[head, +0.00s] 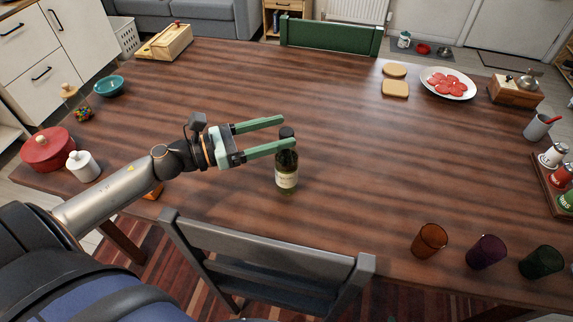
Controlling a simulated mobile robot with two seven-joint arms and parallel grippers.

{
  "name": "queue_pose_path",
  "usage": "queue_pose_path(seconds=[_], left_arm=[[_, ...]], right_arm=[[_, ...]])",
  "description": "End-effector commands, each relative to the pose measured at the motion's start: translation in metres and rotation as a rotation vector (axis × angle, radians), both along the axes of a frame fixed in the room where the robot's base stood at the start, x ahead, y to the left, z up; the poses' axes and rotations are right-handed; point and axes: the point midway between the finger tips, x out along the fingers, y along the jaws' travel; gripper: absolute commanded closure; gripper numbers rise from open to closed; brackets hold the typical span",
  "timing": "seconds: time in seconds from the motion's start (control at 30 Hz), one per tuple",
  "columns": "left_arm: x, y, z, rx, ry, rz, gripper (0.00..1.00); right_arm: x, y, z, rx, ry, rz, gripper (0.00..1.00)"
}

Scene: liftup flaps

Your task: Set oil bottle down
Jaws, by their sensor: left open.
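The oil bottle (287,173) is dark green glass with a pale label and a dark cap. It stands upright on the wooden table (330,120), near its front edge. My left gripper (282,133) comes in from the left with its two green fingers spread apart. The fingers are at the height of the bottle's neck and cap, and the nearer finger crosses in front of the neck. The cap shows between the two fingers. I cannot tell whether either finger touches the bottle. My right gripper is out of view.
A grey chair (270,265) stands at the front edge. Orange (429,241), purple (486,252) and green (541,262) cups stand front right. A red pot (48,149) and white jar (83,166) are at left. The table's middle is clear.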

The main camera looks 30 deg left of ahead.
Motion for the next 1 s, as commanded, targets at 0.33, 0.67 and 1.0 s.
queue_pose_path(seconds=[0.33, 0.67, 1.0], left_arm=[[0.018, -0.026, 0.001, -0.001, -0.003, -0.001, 0.30], [0.035, -0.041, -0.002, -0.001, 0.000, 0.000, 0.30], [0.035, -0.040, -0.003, -0.001, 0.001, 0.000, 0.44]], right_arm=[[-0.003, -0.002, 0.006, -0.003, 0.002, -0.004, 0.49], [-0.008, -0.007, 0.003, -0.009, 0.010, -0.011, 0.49], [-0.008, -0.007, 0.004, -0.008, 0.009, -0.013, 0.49]])
